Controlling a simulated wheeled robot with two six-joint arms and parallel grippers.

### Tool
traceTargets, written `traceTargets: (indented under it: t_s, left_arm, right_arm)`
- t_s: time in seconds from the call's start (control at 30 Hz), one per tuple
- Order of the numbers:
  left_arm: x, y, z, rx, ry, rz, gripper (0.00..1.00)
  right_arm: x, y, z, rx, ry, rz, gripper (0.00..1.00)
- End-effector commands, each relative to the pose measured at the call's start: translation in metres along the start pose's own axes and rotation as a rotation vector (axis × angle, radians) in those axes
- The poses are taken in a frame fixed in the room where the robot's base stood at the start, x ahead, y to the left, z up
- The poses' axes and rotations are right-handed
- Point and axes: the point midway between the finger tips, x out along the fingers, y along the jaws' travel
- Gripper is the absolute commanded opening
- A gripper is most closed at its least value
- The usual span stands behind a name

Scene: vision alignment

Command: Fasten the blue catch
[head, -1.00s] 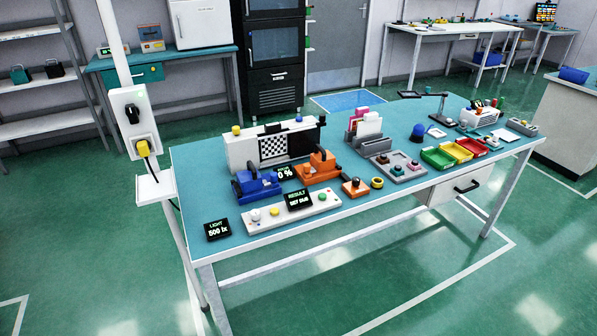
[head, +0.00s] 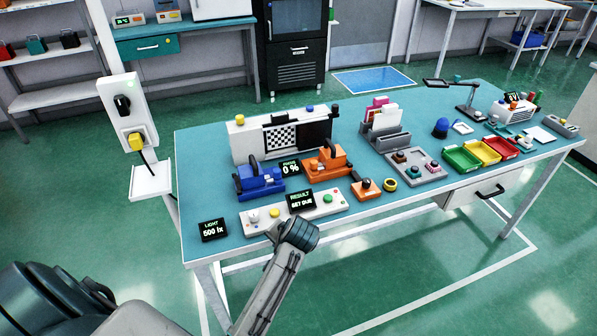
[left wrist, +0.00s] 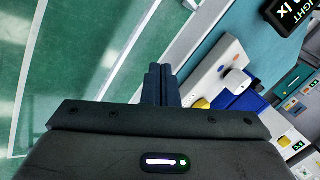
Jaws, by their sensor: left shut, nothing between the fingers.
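The blue catch (head: 259,180) sits on the left part of the teal table, behind the white control strip, with dark parts at its left side. Its latch state is too small to tell. In the left wrist view, part of the blue catch (left wrist: 246,99) shows beyond the control strip. My left gripper (left wrist: 161,82) is shut and empty, seen over the floor and apart from the catch. In the head view my left arm reaches up to the table's front edge; its fingers cannot be made out there. My right gripper is not in view.
The control strip (head: 262,218) with knobs and a result display (head: 300,199) lies in front of the catch. An orange device (head: 327,163) stands to its right, a checkerboard panel (head: 246,140) behind. A light display (head: 213,230) is at front left.

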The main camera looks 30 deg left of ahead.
Motion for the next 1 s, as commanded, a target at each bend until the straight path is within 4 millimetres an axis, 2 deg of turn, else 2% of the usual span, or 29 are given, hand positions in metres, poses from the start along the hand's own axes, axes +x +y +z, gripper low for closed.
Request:
traceTargets:
  t_s: [0.27,0.6,0.8,1.0]
  left_arm:
    - [-0.013,-0.019,-0.056,0.033,-0.026,-0.077,0.00]
    - [-0.057,-0.053,-0.150,0.110,-0.081,-0.218,0.00]
    - [-0.076,-0.065,-0.178,0.137,-0.102,-0.264,0.00]
    - [-0.080,-0.068,-0.182,0.144,-0.108,-0.275,0.00]
  right_arm:
    - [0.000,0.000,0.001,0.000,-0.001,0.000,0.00]
    - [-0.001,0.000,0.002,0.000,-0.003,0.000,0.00]
    - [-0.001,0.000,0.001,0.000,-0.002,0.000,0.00]
    - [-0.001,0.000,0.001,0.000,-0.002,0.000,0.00]
